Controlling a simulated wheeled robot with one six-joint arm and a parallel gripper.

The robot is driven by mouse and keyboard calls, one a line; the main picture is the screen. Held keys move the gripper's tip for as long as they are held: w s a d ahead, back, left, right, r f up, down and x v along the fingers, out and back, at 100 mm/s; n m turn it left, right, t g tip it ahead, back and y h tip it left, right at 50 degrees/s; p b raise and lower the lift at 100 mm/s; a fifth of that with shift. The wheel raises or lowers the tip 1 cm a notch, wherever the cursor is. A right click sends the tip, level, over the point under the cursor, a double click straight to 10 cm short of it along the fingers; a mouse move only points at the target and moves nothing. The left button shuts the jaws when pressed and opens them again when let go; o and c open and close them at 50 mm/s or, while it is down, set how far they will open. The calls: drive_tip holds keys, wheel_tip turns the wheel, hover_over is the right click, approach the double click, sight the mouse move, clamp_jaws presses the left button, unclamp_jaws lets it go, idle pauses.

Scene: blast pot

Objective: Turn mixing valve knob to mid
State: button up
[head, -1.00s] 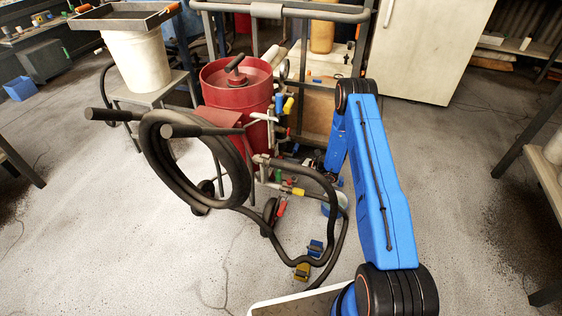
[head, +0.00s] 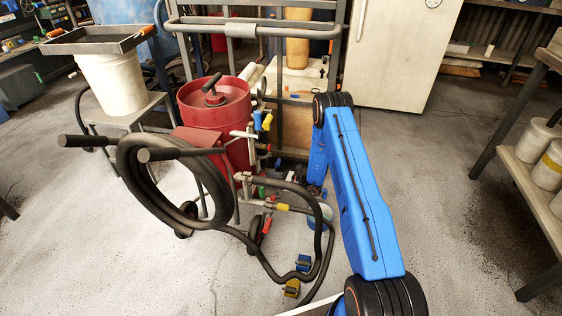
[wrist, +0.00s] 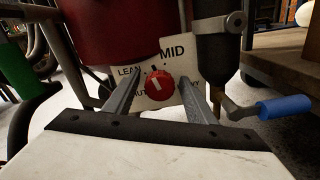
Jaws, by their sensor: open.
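The red mixing valve knob (wrist: 159,86) sits on a white label plate (wrist: 172,50) in the wrist view. The plate reads MID above the knob and LEAN at upper left; the lower words are partly covered. A pale mark on the knob points roughly upward, a little left; its exact setting is hard to tell. My gripper (wrist: 160,79) is open, one finger on each side of the knob. I cannot tell whether either finger touches it. In the head view the red blast pot (head: 217,105) stands left of my arm, and I cannot make out the knob.
A blue-handled valve (wrist: 283,107) is close right of my gripper; a green handle (wrist: 15,70) is at left. A black hose coil (head: 160,185) hangs at the pot's front. Blue and yellow pedals (head: 298,273) are on the floor. A shelf bench (head: 535,165) stands right; floor between is clear.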

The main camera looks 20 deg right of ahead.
drive_tip(key=n, duration=0.6)
drive_tip(key=shift+n, duration=0.4)
drive_tip(key=v, duration=1.8)
drive_tip(key=s+a+r+n+g, duration=0.2)
drive_tip(key=a+r+n+g, duration=0.1)
drive_tip(key=r, duration=0.5)
drive_tip(key=s+a+r+n+g+h, duration=0.1)
drive_tip(key=s+a+r+n+g, duration=0.1)
drive_tip(key=r, duration=0.7)
drive_tip(key=s+a+r+n+g, duration=0.3)
drive_tip(key=s+a+r+n, duration=0.1)
drive_tip(key=r, duration=0.5)
drive_tip(key=shift+s+a+g, duration=0.2)
drive_tip(key=shift+a+g, duration=0.1)
drive_tip(key=shift+a, duration=0.5)
drive_tip(key=shift+f, duration=0.15)
